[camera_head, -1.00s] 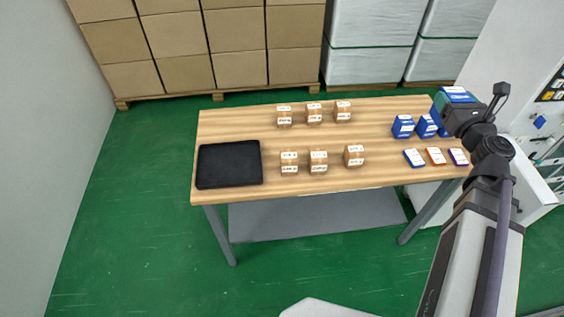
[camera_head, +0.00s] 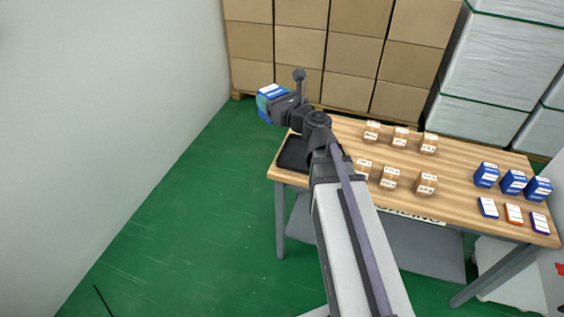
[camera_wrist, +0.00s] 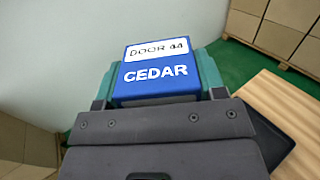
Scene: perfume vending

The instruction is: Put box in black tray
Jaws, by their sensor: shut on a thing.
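A blue box (camera_head: 271,91) with a white label is held in my gripper (camera_head: 268,100), up in the air beyond the table's left end in the head view. In the wrist view the blue box (camera_wrist: 158,72) reads "DOOR 44" and "CEDAR", and the teal fingers of my gripper (camera_wrist: 158,84) are shut on its sides. The black tray (camera_head: 292,153) lies on the left end of the table, partly hidden by my arm. The tray (camera_wrist: 268,132) also shows in the wrist view, to the right of and below the held box.
Several small brown boxes (camera_head: 389,178) stand in two rows on the wooden table (camera_head: 455,188). Several blue boxes (camera_head: 513,182) and flat cards (camera_head: 514,213) are at its right end. Stacked cartons (camera_head: 345,87) stand behind; a pale wall (camera_head: 110,110) is to the left.

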